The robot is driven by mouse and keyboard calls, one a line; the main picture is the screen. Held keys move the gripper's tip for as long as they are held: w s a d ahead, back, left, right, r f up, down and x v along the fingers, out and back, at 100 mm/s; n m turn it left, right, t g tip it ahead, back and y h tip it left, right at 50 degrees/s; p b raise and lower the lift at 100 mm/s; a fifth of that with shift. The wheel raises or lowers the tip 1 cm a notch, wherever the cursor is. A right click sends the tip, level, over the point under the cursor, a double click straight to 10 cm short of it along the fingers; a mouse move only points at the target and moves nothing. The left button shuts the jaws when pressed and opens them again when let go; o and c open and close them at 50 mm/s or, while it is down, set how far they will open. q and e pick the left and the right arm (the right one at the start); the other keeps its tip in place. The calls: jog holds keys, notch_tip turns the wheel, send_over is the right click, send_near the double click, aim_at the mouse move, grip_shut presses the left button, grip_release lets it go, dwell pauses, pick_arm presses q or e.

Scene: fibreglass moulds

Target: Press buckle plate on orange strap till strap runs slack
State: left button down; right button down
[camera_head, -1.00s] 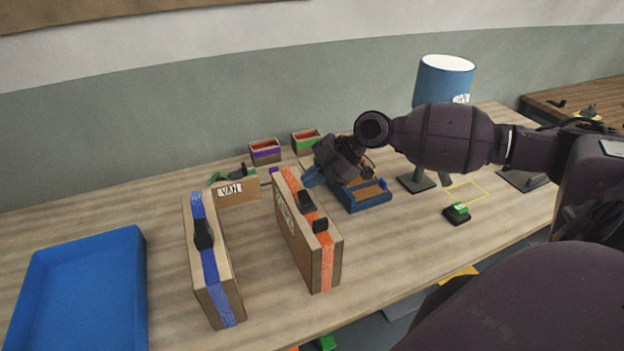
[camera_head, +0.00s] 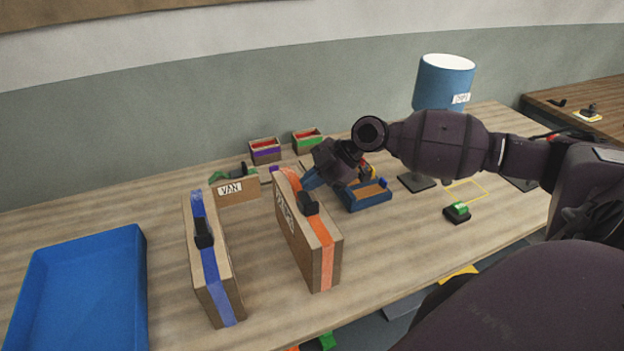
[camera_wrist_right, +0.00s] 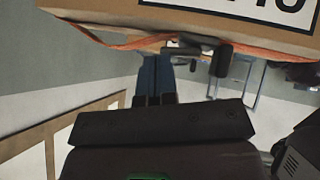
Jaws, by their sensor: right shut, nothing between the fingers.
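The cardboard case with the orange strap (camera_head: 322,233) stands upright on the table, left of my right arm. A black buckle or handle part (camera_head: 308,203) sits on its top edge. In the right wrist view the orange strap (camera_wrist_right: 125,41) bows away from the case (camera_wrist_right: 215,18) and looks loose. A dark buckle part (camera_wrist_right: 222,60) juts out there. My right gripper (camera_head: 309,180) has its blue fingers together, empty, just behind and right of the case's top. The fingers also show in the wrist view (camera_wrist_right: 156,76), apart from the strap. My left gripper is out of view.
A second case with a blue strap (camera_head: 208,255) stands to the left, beside a blue tray (camera_head: 140,290). Behind are a small VAN box (camera_head: 250,190) and two small bins.

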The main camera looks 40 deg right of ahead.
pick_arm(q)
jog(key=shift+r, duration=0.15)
pick_arm(e)
jog(key=shift+r, duration=0.15)
pick_arm(q)
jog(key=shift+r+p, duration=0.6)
jog(key=shift+p, duration=0.05)
pick_arm(e)
jog(key=shift+r, duration=0.65)
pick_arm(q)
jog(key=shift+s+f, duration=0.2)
